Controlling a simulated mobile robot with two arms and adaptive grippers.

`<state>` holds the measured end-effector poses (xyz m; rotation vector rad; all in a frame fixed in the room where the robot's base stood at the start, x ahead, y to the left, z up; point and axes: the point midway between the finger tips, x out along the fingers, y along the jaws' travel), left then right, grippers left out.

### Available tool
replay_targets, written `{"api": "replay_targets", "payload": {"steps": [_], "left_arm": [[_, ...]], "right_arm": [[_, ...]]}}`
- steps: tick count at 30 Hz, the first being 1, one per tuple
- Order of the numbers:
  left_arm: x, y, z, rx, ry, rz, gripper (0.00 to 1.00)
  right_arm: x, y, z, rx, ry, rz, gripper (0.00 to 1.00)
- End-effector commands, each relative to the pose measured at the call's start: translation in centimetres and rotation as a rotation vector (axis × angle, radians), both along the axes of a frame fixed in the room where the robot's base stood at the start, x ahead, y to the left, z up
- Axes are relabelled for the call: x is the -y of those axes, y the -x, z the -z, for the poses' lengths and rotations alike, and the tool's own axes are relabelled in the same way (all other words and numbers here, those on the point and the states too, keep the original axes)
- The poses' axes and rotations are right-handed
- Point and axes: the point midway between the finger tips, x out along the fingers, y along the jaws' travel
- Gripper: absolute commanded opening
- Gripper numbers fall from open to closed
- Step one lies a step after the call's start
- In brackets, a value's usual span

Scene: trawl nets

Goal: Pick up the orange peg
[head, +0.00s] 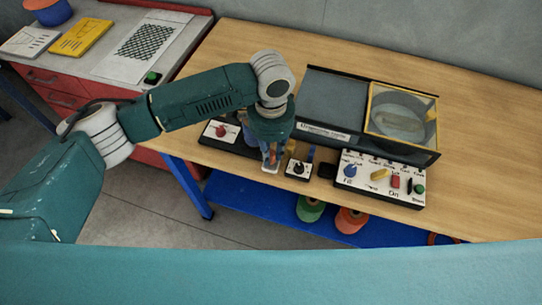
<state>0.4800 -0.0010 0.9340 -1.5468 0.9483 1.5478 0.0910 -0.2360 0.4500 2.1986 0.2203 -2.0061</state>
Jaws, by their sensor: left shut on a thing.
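My left gripper (270,163) points down at the front edge of the wooden workbench (465,120), between a small panel with a red button and a small black-knob box. It is shut on a small orange piece, which I take to be the orange peg (272,156). Only a sliver of the peg shows between the fingers; the rest is hidden by the gripper. I cannot tell whether the peg is clear of what lies beneath it. My right gripper is not in view.
Close by are the red-button panel (220,131), the black-knob box (298,169) and a control panel (380,180). Behind stands a machine with a yellow-framed window (402,117). Green (310,208) and orange (350,220) spools sit on the blue lower shelf. The bench's right side is clear.

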Motion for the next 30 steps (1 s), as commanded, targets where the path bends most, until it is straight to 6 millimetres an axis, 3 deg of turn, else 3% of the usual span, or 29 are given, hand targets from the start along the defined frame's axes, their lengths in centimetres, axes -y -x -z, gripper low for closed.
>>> {"api": "replay_targets", "payload": {"steps": [12,18,24,30], "left_arm": [[0.1,-0.1,-11.3,0.006,0.003,0.001,0.05],[0.0,-0.1,-15.4,0.004,0.000,0.001,0.05],[0.0,-0.1,-17.3,0.001,0.000,-0.001,0.05],[0.0,0.0,-17.6,0.000,0.000,0.000,0.05]], "right_arm": [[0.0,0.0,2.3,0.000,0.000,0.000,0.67],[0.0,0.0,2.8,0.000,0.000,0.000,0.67],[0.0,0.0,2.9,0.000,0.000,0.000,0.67],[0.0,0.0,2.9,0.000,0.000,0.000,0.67]]}}
